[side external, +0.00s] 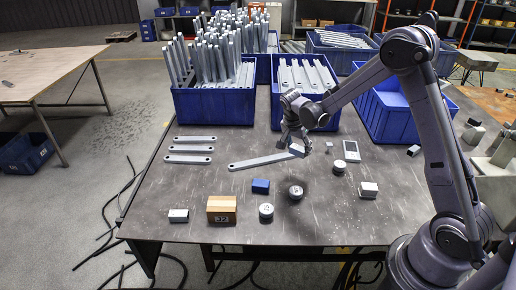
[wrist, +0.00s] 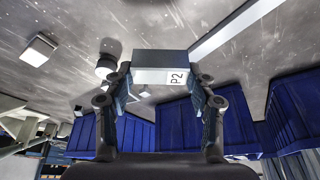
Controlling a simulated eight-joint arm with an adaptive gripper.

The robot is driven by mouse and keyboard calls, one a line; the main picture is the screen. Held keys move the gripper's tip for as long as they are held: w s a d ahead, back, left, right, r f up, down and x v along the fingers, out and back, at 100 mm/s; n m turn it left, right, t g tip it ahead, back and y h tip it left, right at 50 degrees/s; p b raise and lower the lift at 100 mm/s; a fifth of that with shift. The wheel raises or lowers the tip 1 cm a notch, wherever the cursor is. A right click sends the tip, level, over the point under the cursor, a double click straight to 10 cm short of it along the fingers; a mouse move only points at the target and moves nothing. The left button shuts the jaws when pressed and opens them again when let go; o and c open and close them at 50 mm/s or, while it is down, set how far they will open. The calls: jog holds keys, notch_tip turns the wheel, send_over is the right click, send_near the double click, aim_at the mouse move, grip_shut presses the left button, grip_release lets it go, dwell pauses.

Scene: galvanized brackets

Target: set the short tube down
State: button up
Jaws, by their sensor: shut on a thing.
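The short tube is a small grey, block-like piece with a pale face marked P2; it shows in the side external view (side external: 298,151) and in the wrist view (wrist: 150,76). My gripper (side external: 296,143) is shut on it, with one finger on each end in the wrist view (wrist: 161,80). The tube is at the right end of a long flat bracket (side external: 258,162) on the dark table (side external: 240,205). I cannot tell whether the tube touches the bracket or table or hangs just above them.
Blue bins (side external: 213,106) with upright bars stand behind. Three short flat brackets (side external: 190,149) lie left. A grey device (side external: 351,151), a round piece (side external: 339,167) and a pale block (side external: 369,189) lie right. A cardboard box (side external: 222,209) and blue block (side external: 261,186) stand in front.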

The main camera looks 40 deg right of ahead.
jog(key=s+d+m+g+y, duration=0.15)
jog(key=s+d+m, duration=0.4)
jog(key=s, duration=0.75)
jog(key=s+d+m+g+h, duration=0.1)
jog(key=s+d+m+g, duration=0.4)
jog(key=s, duration=0.8)
jog(key=w+a+f, duration=0.2)
jog(key=w, duration=0.1)
jog(key=w+a+f+t, duration=0.1)
jog(key=w+a+f, duration=0.1)
jog(key=w, duration=0.1)
jog(key=w+a+f+t, duration=0.1)
jog(key=w+a+f, duration=0.1)
jog(key=w, duration=0.2)
jog(key=shift+a+f+m+t+y, duration=0.25)
jog(key=shift+f, duration=2.05)
jog(key=shift+f, duration=0.1)
jog(key=o, duration=1.2)
